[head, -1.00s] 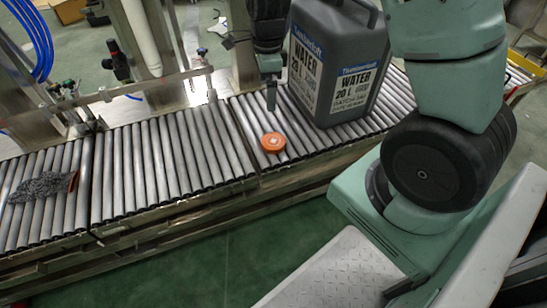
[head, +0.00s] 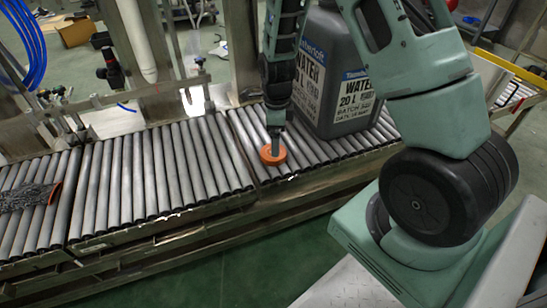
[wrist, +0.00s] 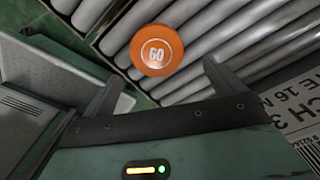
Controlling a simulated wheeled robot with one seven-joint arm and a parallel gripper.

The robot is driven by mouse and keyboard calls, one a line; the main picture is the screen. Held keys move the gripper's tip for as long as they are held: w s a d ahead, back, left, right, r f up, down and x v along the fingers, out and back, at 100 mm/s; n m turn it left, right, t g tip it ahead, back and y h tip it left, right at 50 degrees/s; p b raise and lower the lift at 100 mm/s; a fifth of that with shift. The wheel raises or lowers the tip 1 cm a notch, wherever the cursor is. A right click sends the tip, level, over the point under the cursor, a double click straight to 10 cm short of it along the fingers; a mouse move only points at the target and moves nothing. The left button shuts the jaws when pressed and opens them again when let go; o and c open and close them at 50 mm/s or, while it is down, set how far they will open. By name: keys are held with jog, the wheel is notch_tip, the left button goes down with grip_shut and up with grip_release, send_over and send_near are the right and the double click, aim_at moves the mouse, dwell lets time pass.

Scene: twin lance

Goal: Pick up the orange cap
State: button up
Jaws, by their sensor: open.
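The orange cap (head: 273,154) is a round disc lying on the roller conveyor, just left of the grey water canister. In the wrist view the cap (wrist: 156,50) shows its top with a pale "60"-like mark, beyond and between my two fingertips. My gripper (head: 274,140) points down right at the cap in the head view, its fingers partly in front of it. In the wrist view my gripper (wrist: 165,75) has its fingers spread wide apart with nothing between them. I cannot tell whether a finger touches the cap.
The large grey water canister (head: 335,75) stands on the rollers close to the right of my gripper. The roller conveyor (head: 160,175) is clear to the left, up to a dark mesh piece (head: 28,197). Metal posts and pipes stand behind the conveyor.

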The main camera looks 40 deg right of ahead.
jog(key=shift+w+a+f+b, duration=0.1)
jog(key=shift+a+f+b, duration=0.1)
jog(key=shift+f+b, duration=0.95)
jog(key=shift+w+a+f+b, duration=0.15)
jog(key=shift+f+b, duration=0.45)
jog(key=shift+f, duration=1)
jog(key=shift+s+r, duration=0.1)
jog(key=shift+s, duration=0.05)
jog(key=c, duration=1)
